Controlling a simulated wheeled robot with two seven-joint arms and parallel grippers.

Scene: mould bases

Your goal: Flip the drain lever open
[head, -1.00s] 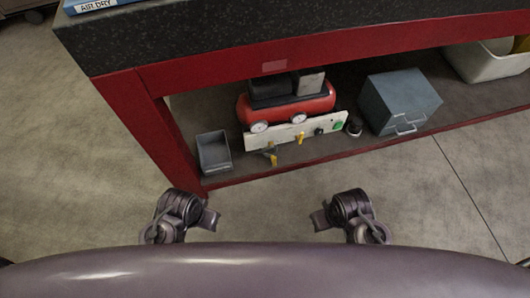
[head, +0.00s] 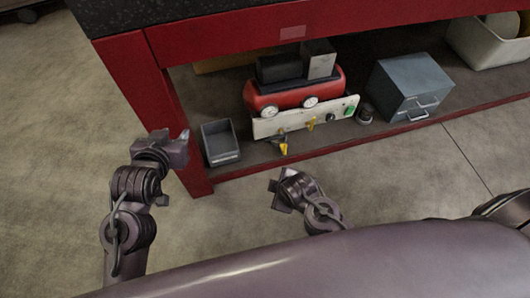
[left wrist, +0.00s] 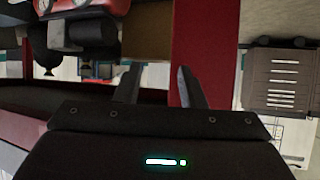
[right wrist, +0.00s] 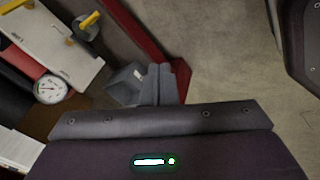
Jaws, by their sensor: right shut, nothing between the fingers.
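The red air compressor (head: 290,95) stands on the lower shelf, behind a pale panel (head: 300,118). A yellow lever (head: 284,148) on a grey fitting sticks out below the panel; it also shows in the right wrist view (right wrist: 90,19). A second yellow lever (head: 311,124) is on the panel. Which one is the drain lever is not marked. My left gripper (head: 184,136) is open and empty beside the red bench leg; its parted fingers show in the left wrist view (left wrist: 158,85). My right gripper (head: 275,192) is shut and empty, in front of and below the levers.
A grey open bin (head: 220,142) stands left of the compressor, near the red bench leg (head: 150,90). A blue-grey drawer box (head: 410,85) and a white tub (head: 485,45) are to the right. The red bench beam (head: 380,28) overhangs the shelf. The floor in front is clear.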

